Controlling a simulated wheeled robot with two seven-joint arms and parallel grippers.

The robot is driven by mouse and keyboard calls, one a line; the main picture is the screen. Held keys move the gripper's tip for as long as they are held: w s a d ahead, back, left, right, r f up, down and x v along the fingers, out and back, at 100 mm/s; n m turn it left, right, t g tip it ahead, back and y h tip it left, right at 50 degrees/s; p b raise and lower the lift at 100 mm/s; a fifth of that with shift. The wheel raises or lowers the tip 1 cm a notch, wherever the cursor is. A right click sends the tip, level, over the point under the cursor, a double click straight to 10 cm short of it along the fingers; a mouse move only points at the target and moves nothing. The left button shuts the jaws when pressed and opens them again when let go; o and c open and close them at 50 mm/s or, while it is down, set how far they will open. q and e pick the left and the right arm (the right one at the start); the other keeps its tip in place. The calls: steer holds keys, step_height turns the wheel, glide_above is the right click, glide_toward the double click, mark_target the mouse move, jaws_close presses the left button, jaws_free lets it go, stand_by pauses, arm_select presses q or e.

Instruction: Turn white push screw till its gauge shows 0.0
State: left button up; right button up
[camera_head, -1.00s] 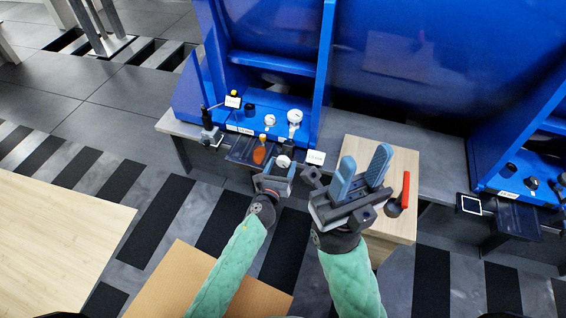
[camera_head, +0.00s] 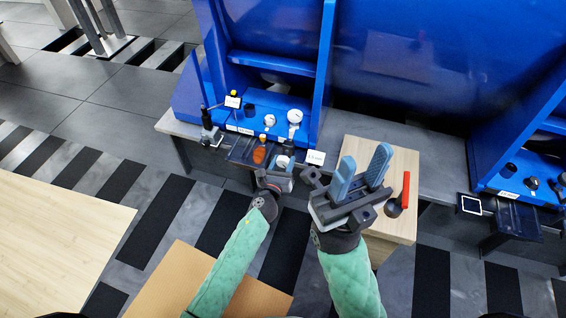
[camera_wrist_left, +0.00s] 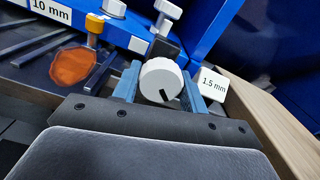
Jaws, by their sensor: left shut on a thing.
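The white push screw's round knob (camera_wrist_left: 161,80) has a dark mark low on its face, right of centre. My left gripper (camera_wrist_left: 160,86) is shut on it, one blue finger on each side. In the head view the knob (camera_head: 283,161) shows at the tip of my left gripper (camera_head: 280,172). A white plate (camera_wrist_left: 213,84) reading "1.5 mm" stands right of the knob; it also shows in the head view (camera_head: 315,157). My right gripper (camera_head: 362,174) is open and empty, over the wooden board.
A red-handled tool (camera_head: 405,190) lies on the wooden board (camera_head: 399,158).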

arm_select(q)
steer(key=shift+n, duration=0.3)
